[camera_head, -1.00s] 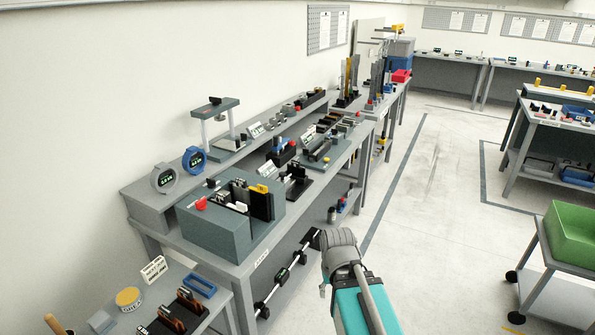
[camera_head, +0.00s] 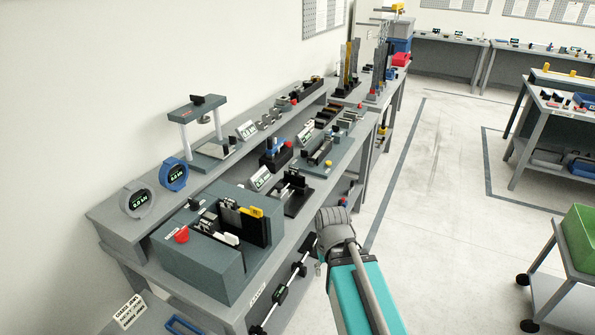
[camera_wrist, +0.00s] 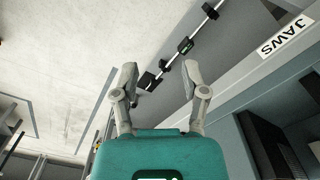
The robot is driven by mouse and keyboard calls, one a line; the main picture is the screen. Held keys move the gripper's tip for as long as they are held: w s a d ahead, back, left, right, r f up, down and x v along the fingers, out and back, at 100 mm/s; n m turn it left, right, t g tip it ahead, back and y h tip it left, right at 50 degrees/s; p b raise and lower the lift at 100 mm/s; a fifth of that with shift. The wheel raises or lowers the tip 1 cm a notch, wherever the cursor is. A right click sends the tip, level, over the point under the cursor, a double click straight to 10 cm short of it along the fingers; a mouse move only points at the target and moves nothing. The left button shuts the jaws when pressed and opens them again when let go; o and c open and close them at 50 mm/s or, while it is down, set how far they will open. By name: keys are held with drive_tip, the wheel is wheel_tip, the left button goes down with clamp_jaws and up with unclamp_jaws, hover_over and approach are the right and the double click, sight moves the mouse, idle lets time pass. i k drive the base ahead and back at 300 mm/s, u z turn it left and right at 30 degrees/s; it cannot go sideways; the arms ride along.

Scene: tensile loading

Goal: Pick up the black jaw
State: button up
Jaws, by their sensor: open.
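My gripper (camera_wrist: 160,78) is open and empty in the wrist view, its two grey fingers spread above the teal body. It hangs beside the bench edge marked JAWS (camera_wrist: 284,36). In the head view a dark grey-green fixture (camera_head: 200,268) stands on the near end of the bench. A tall black block (camera_head: 257,230) with a yellow tag stands in it, beside light metal pieces; I cannot tell whether this block is the black jaw. A dark block also shows at the lower right of the wrist view (camera_wrist: 268,145), apart from my fingers.
A silver rod with black blocks (camera_head: 280,292) lies below the bench top. Two round gauges (camera_head: 173,174) and a small press frame (camera_head: 198,128) stand on the raised back shelf. A green bin (camera_head: 580,237) on a cart is at right. The aisle floor (camera_head: 430,190) is clear.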

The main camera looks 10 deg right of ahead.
sight(293, 177)
drive_tip(key=z, duration=0.05)
drive_tip(key=i, duration=0.2)
drive_tip(key=u, duration=0.1)
drive_tip(key=k, duration=1.35)
drive_tip(key=u, duration=0.1)
drive_tip(key=i, duration=1.9)
drive_tip(key=z, duration=0.7)
